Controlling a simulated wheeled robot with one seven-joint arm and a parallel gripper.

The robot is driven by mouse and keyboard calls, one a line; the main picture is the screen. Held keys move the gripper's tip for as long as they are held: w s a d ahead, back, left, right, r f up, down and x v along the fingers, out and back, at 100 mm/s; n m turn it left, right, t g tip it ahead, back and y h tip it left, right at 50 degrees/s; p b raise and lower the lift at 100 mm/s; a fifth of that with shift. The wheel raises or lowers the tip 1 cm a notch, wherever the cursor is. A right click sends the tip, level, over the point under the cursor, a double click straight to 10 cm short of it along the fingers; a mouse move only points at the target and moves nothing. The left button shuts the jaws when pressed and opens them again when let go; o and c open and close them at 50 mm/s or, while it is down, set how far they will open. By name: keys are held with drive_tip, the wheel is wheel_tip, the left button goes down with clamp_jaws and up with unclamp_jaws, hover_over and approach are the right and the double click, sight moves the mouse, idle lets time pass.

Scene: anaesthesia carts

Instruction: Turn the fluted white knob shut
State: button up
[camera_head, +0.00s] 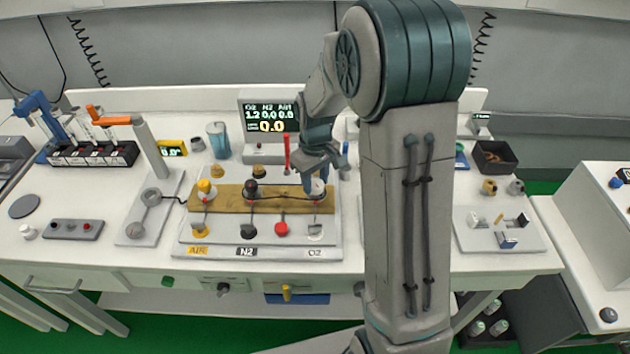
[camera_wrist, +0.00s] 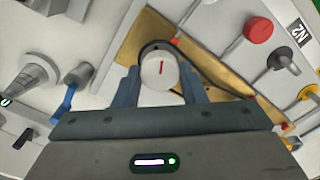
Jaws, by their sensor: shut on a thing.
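The white knob (camera_wrist: 158,73) with a red pointer mark shows between my gripper's fingers in the wrist view. It stands at the O2 end of a brass-coloured bar (camera_head: 268,204); in the head view the knob (camera_head: 317,188) is partly hidden by my gripper. My gripper (camera_wrist: 160,88) is shut on this knob, one finger on each side. In the head view my gripper (camera_head: 314,180) comes down over the right end of the bar. Fluting on the knob's side cannot be made out.
On the same panel (camera_head: 180,246) are a yellow knob (camera_head: 206,187), a black knob (camera_head: 250,189) and a red knob (camera_head: 281,229). A display (camera_head: 270,117) reading 0.0 stands behind. A bin (camera_head: 493,157) and a plate of small fittings (camera_head: 470,236) lie right of my arm.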

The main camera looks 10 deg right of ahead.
sight(315, 184)
drive_tip(key=m+b, duration=0.1)
drive_tip(key=m, duration=0.4)
drive_tip(key=shift+m+b, duration=0.3)
idle(0.4)
drive_tip(key=o, duration=1)
wheel_tip(315, 184, up, 14)
drive_tip(key=shift+b, duration=0.3)
drive_tip(key=s+f+t, duration=0.1)
drive_tip(key=s, duration=0.6)
drive_tip(key=s+f+t, duration=0.1)
drive_tip(key=s, duration=0.6)
drive_tip(key=s+f+t, duration=0.1)
drive_tip(key=s, duration=0.6)
drive_tip(key=shift+f+n, duration=0.15)
drive_tip(key=shift+n, duration=0.25)
